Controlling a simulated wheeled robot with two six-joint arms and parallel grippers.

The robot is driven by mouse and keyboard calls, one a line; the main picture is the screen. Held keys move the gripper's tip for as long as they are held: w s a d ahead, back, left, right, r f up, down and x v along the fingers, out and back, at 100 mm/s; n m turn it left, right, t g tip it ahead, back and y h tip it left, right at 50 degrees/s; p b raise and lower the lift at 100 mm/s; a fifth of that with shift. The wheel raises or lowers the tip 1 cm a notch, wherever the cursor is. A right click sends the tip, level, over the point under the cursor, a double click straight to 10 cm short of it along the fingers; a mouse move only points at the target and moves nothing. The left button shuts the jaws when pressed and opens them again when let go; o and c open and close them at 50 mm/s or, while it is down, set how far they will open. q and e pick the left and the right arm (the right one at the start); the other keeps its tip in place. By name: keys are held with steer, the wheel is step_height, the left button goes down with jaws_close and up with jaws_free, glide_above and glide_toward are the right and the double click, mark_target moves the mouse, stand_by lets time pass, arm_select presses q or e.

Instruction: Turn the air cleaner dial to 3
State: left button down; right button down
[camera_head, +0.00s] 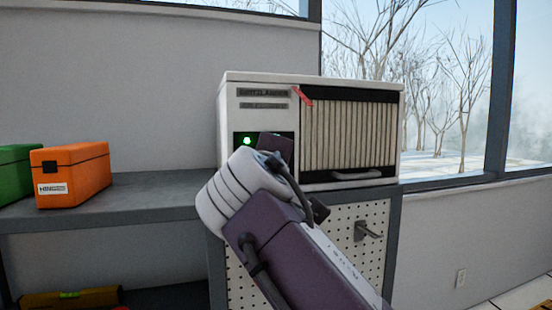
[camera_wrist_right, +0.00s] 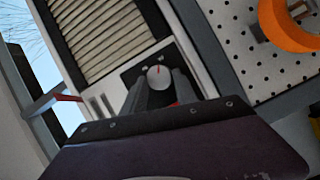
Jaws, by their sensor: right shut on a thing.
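The air cleaner (camera_head: 311,130) is a white box on the grey bench, with a pleated filter on its right and a dark control panel with a lit green light (camera_head: 247,141) at its lower left. My right arm covers the dial in the head view. In the right wrist view the dial (camera_wrist_right: 158,77) is a round pale knob with a red pointer mark, pointing roughly up in that picture. My right gripper (camera_wrist_right: 159,88) is shut on it, one finger on each side. The scale numbers are not readable. My left gripper is not in view.
An orange case (camera_head: 70,175) and a green case (camera_head: 16,172) stand on the bench at left. A red tag (camera_head: 302,96) is on the cleaner's front. Below is a pegboard (camera_head: 375,212) with a hook; the wrist view shows an orange ring-shaped thing (camera_wrist_right: 284,32) there.

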stand_by(0.4)
steer(key=c, duration=0.9)
jaws_free()
steer(key=shift+c, duration=0.2)
steer(key=shift+w, duration=0.1)
steer(key=s+b, duration=0.1)
steer(key=s, duration=0.8)
steer(key=shift+a+r+b, duration=0.35)
steer(key=shift+a, duration=0.1)
steer(key=shift+w, duration=0.1)
